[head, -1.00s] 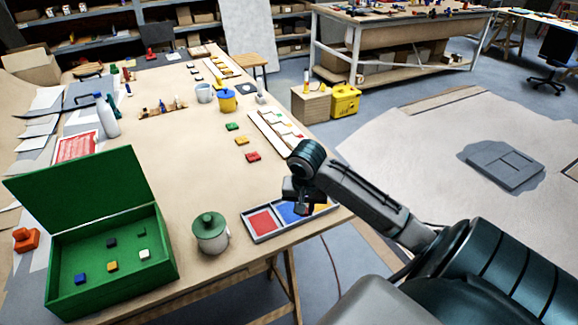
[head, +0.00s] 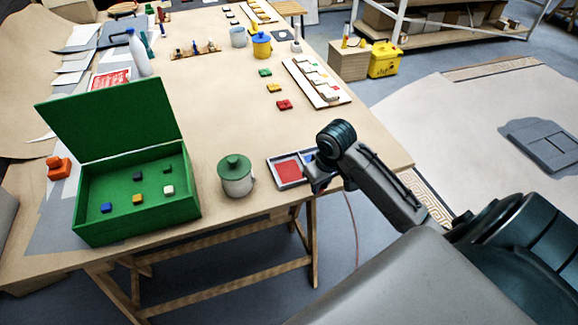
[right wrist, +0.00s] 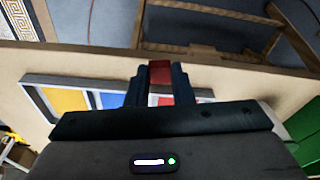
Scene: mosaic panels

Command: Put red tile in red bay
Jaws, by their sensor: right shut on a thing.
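My right gripper (head: 318,184) is at the sorting tray (head: 274,168) near the table's front edge. In the right wrist view the gripper (right wrist: 158,78) is shut on a red tile (right wrist: 159,70). The tray's red bay (head: 289,171) looks empty and lies just left of the gripper in the head view. Part of the blue bay (head: 308,157) shows behind the gripper; the arm hides the yellow bay there. The wrist view shows the yellow bay (right wrist: 65,100) and a strip of the red bay (right wrist: 164,100) behind the fingers. The tile's height above the tray is unclear. My left gripper is out of view.
A lidded pot (head: 237,180) stands left of the tray, and an open green box (head: 90,213) with several small blocks is farther left. Another red tile (head: 284,104), a yellow tile (head: 274,88) and a green tile (head: 265,72) lie farther back beside a white panel (head: 301,72).

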